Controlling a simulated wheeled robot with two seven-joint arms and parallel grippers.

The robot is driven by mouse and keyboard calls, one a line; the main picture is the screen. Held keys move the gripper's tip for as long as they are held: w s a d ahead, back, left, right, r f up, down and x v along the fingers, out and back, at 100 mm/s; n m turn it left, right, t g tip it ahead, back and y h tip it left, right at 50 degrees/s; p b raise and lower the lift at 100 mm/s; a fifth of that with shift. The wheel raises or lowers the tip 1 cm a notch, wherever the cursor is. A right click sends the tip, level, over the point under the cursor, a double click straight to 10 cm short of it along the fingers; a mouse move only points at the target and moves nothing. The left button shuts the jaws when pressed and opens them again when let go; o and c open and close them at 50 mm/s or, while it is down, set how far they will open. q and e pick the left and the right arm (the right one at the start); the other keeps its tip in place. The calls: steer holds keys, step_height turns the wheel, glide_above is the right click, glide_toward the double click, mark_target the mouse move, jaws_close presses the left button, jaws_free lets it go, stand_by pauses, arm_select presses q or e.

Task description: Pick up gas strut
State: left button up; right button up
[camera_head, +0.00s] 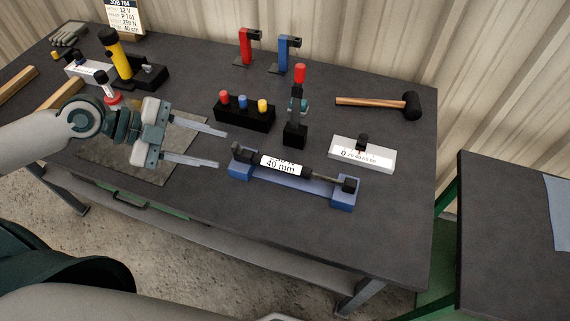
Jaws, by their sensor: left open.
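The gas strut (319,175) is a dark cylinder with a thin rod and a white label reading "40 mm". It lies across a blue cradle (290,184) on the dark workbench, its ends resting on the two raised end blocks. My left gripper (222,149) comes in from the left, with its two grey fingers apart and nothing between them. Its fingertips are just left of the cradle's left end, apart from the strut in the picture. My right gripper is not in view.
Behind the cradle stand a black block with coloured knobs (244,115), a red-topped upright tool (296,120) and a white gauge box (361,155). A mallet (380,102) lies at the back right. A grey mat (110,160) lies under my left arm. Bench front is clear.

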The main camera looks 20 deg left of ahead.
arm_select(q)
steer(key=p, duration=0.5)
glide_toward(278, 165)
steer(key=shift+w+d+f, duration=0.6)
steer(key=shift+w+d, duration=0.2)
steer(key=shift+d, duration=0.1)
steer(key=shift+x, duration=0.9)
steer(key=shift+f, duration=0.15)
steer(key=shift+w+d+f+p, duration=0.1)
steer(key=shift+d+f+p, duration=0.1)
steer(key=shift+d+p, duration=0.45)
steer(key=p+x, duration=0.2)
steer(key=x, duration=0.1)
steer(key=shift+f, duration=0.1)
steer(key=shift+d+f, duration=0.2)
steer(key=shift+f, duration=0.15)
